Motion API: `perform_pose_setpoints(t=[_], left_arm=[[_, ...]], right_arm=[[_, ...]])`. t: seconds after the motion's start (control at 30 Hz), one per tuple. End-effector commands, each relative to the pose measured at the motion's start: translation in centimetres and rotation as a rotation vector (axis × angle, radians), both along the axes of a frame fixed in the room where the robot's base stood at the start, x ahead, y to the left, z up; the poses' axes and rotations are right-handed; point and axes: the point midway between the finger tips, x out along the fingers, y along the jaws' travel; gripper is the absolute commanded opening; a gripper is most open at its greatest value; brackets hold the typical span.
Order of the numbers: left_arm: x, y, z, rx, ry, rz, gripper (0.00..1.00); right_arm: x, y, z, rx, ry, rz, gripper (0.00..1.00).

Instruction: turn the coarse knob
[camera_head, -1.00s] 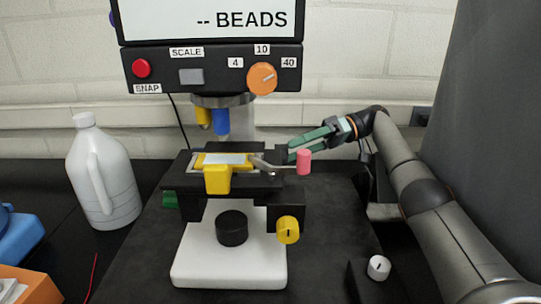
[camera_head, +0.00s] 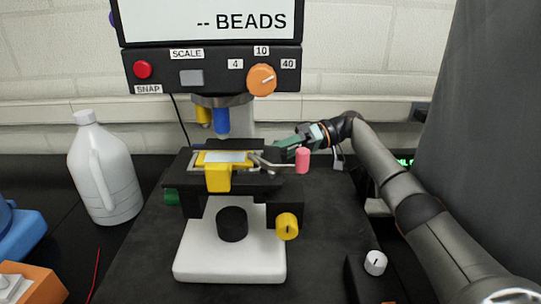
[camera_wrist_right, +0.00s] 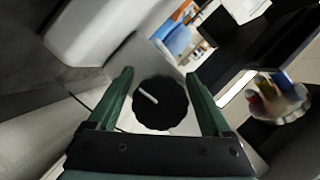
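A black scalloped knob (camera_wrist_right: 160,103) with a white pointer line shows in the right wrist view, mounted on a pale surface. No label on it is readable. My right gripper (camera_wrist_right: 159,82) is open, its green fingers on either side of the knob in that view; whether they touch it I cannot tell. In the head view, my right gripper (camera_head: 283,150) is at the right, behind the microscope stage (camera_head: 245,182), its tips partly hidden. The black knob between the fingers is not visible there. A yellow knob (camera_head: 287,226) is on the microscope's front right. My left gripper is not in view.
A pink-tipped lever (camera_head: 302,160) sticks out right of the stage, close to my right gripper. A control box (camera_head: 215,70) with an orange dial (camera_head: 262,79) is above. A white jug (camera_head: 103,170) stands left. A small white knob (camera_head: 375,262) is front right.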

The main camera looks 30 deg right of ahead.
Motion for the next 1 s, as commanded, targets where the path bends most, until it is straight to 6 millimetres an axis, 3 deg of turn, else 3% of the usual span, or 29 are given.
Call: perform_pose_setpoints(t=[0.07,0.63,0.77,1.0], left_arm=[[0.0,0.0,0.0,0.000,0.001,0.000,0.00],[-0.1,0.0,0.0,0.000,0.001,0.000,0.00],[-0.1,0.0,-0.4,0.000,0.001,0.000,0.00],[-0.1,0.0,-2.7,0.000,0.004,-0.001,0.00]], right_arm=[[0.0,0.0,0.0,0.000,-0.001,0.000,0.73],[0.0,0.0,0.0,0.000,-0.001,0.000,0.09],[0.0,0.0,-0.1,-0.007,-0.014,0.001,0.07],[0.1,0.0,-0.5,-0.100,-0.168,0.001,0.07]])
